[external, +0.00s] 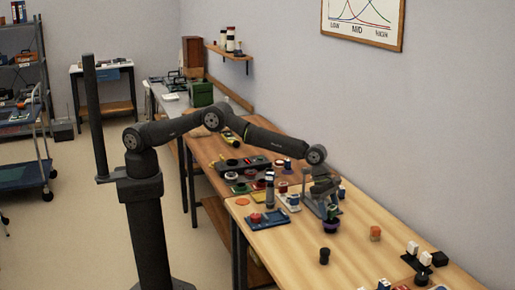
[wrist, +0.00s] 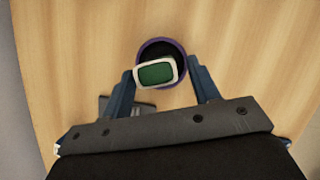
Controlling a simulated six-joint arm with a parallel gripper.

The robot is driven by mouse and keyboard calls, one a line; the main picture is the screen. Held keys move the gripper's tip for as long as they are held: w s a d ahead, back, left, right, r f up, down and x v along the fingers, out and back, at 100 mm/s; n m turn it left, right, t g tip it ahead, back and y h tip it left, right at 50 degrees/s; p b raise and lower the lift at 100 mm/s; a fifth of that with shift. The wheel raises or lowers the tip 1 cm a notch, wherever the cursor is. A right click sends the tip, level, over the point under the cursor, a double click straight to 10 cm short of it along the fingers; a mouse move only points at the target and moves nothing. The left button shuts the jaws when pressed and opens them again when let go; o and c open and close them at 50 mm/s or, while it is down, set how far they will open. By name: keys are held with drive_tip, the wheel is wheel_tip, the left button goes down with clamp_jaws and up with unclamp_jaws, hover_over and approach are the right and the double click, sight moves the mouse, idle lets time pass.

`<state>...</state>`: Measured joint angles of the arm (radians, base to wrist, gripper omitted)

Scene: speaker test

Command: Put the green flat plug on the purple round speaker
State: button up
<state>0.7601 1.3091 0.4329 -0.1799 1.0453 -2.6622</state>
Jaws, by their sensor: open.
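The purple round speaker (external: 331,227) stands on the wooden table below my gripper. In the wrist view its purple rim (wrist: 141,52) surrounds a dark middle. The green flat plug (wrist: 155,74), with a pale border, overlaps the near part of the speaker and is turned slightly. In the external view the plug (external: 331,211) shows just above the speaker; I cannot tell whether it rests fully on it. My gripper (wrist: 164,76) is open, with one blue finger on each side of the plug. The left finger looks very close to the plug; a gap shows on the right.
A black cylinder (external: 324,256) and an orange block (external: 375,233) stand nearby on the table. A blue tray (external: 267,222) lies to the left. Several small white and black parts are at the near right. Bare wood lies between these things.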

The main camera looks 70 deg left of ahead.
sight(332, 206)
drive_tip(key=v, duration=1.2)
drive_tip(key=shift+r, duration=0.15)
drive_tip(key=x, duration=1.2)
drive_tip(key=shift+r, duration=1.55)
drive_tip(key=shift+f, duration=0.1)
